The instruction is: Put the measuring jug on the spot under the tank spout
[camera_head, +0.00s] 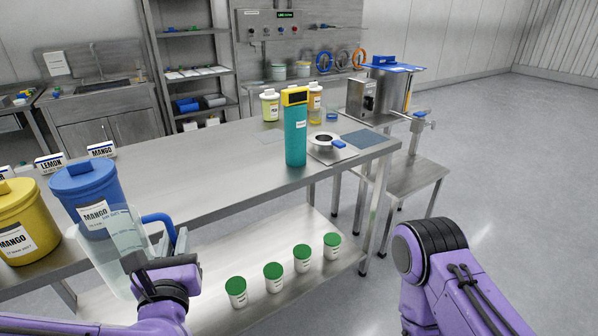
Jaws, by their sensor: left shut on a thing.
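The measuring jug (105,262) is clear, with a blue handle (158,219), at the lower left of the head view. My left gripper (168,252) is shut on its handle. The jug looks nearly upright and overlaps the front edge of the bench in the picture. The steel tank (393,88) with a blue lid stands at the back right. A spout with a blue valve lever (420,114) sticks out to its right, far from the jug. A low steel stand (425,176) lies below the spout; I cannot make out a marked spot. My right gripper is out of view.
The long steel bench (215,165) carries a blue MANGO tub (88,190), a yellow tub (22,225), a teal bottle (296,135) and a steel plate with a ring (325,142). Several green-lidded jars (273,277) stand on its lower shelf. The floor at right is clear.

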